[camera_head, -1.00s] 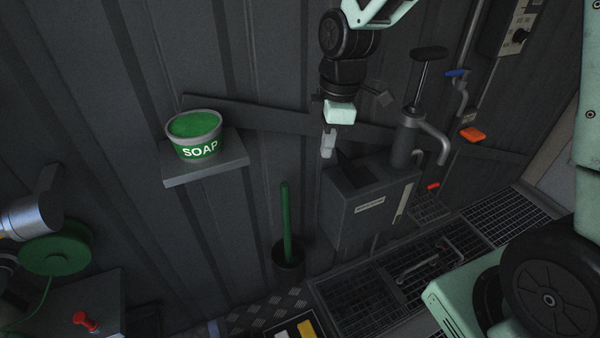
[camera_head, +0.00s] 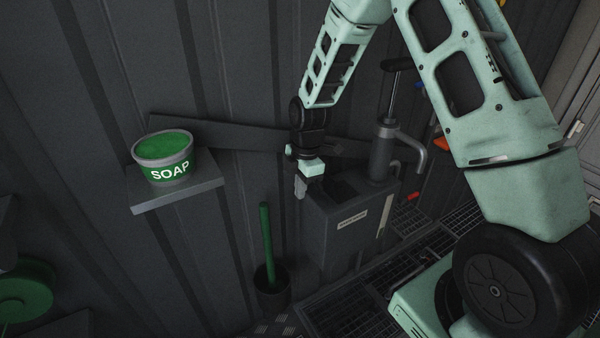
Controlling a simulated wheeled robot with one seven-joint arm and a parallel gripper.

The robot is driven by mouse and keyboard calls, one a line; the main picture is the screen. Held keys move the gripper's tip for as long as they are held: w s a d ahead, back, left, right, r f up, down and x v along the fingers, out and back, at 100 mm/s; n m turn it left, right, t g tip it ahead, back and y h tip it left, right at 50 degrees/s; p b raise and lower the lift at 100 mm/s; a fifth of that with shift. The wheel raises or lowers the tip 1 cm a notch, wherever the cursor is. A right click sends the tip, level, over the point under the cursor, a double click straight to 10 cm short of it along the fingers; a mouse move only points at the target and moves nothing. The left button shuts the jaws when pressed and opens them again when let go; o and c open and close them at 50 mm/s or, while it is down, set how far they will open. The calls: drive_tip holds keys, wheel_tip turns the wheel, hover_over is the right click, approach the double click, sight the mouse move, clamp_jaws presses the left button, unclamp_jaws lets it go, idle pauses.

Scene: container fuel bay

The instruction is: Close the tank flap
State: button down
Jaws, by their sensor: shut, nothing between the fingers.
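The tank (camera_head: 347,232) is a dark grey box with a pale label on its front, standing against the corrugated wall. A pump (camera_head: 385,150) with a black T-handle and a bent spout stands at its right end. My gripper (camera_head: 300,188) is shut and empty, pointing down at the upper left edge of the tank. I cannot tell whether it touches the tank. A dark area on the tank's top, just right of my gripper, is where the flap (camera_head: 340,184) seems to be. It is too dark to tell how far open it stands.
A soap tub (camera_head: 164,158) sits on a grey wall shelf (camera_head: 180,196) to the left. A green stick stands in a black pot (camera_head: 271,290) below my gripper. Floor grating (camera_head: 350,308) lies in front of the tank. A green reel (camera_head: 25,292) is at the lower left.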

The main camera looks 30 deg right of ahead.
drive_tip(key=shift+d+r, duration=0.3)
drive_tip(key=shift+d, duration=0.55)
drive_tip(key=shift+d+r, duration=0.3)
drive_tip(key=shift+d, duration=0.5)
drive_tip(key=shift+d+r+p, duration=0.15)
drive_tip(key=shift+d+p, duration=0.05)
drive_tip(key=shift+p, duration=0.1)
drive_tip(key=shift+d+r+y+p, duration=0.3)
drive_tip(key=shift+d+y, duration=0.25)
drive_tip(key=shift+y, duration=0.25)
drive_tip(key=shift+d+r+p, duration=0.3)
drive_tip(key=shift+d+p, duration=0.05)
drive_tip(key=shift+d, duration=0.05)
drive_tip(key=shift+d+r+p, duration=0.2)
drive_tip(key=shift+d+p, duration=0.2)
drive_tip(key=shift+d, duration=0.2)
drive_tip(key=shift+d+r+p, duration=0.15)
drive_tip(key=shift+d+p, duration=0.25)
drive_tip(key=shift+d, duration=0.2)
drive_tip(key=shift+d+f+p, duration=0.15)
drive_tip(key=shift+d+p, duration=0.4)
drive_tip(key=shift+d, duration=0.6)
drive_tip(key=shift+d+f+p, duration=0.15)
drive_tip(key=shift+d+p, duration=0.35)
drive_tip(key=shift+d, duration=0.6)
